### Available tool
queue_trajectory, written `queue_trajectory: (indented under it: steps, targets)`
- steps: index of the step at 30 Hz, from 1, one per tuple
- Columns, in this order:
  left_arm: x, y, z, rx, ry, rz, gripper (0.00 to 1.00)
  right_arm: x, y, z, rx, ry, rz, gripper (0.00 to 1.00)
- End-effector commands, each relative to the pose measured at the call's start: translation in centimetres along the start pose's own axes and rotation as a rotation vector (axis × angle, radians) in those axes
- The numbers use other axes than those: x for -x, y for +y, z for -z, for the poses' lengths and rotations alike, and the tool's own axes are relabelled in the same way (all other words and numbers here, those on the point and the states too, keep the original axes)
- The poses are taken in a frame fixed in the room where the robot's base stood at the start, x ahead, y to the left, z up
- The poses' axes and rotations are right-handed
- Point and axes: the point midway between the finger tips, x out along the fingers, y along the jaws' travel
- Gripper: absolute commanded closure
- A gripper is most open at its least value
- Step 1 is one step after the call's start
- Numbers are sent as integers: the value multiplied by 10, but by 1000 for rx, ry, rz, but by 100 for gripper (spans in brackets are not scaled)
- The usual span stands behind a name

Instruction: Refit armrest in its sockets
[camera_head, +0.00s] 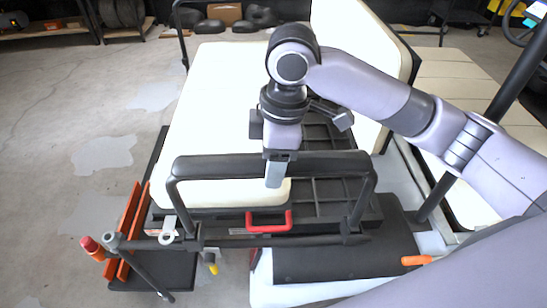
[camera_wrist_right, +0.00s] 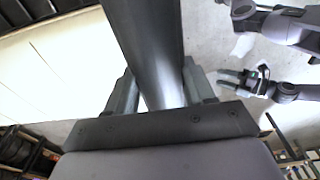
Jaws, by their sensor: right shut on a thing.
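The armrest is a black padded bar (camera_head: 222,166) with a bent leg at each end, above the near side of the cream seat (camera_head: 215,105). My right gripper (camera_head: 277,176) reaches down from above and is shut on the bar near its middle. In the right wrist view the bar (camera_wrist_right: 150,45) runs between the fingers. The legs end close to dark fittings on a rail (camera_head: 270,241) along the seat's near edge. I cannot tell whether they sit inside sockets. My left gripper (camera_wrist_right: 238,82) shows only in the right wrist view, with fingers apart and empty.
A red handle (camera_head: 268,222) is on the seat base below the armrest. Orange-red rails (camera_head: 130,225) and a red-knobbed lever (camera_head: 90,244) stand at the left. A cream backrest (camera_head: 350,40) rises behind. Open concrete floor (camera_head: 60,110) lies to the left.

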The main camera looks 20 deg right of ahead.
Motion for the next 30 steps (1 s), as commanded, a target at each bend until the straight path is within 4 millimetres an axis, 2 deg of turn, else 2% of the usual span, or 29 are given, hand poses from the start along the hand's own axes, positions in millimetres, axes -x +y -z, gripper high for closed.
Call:
queue_trajectory:
  steps: [27,28,30]
  targets:
    - [5,0,6,0,-1,0,52,-8,0,-1,0,2,-1,100]
    - [5,0,6,0,-1,0,52,-8,0,-1,0,2,-1,44]
    - [5,0,6,0,-1,0,52,-8,0,-1,0,1,0,21]
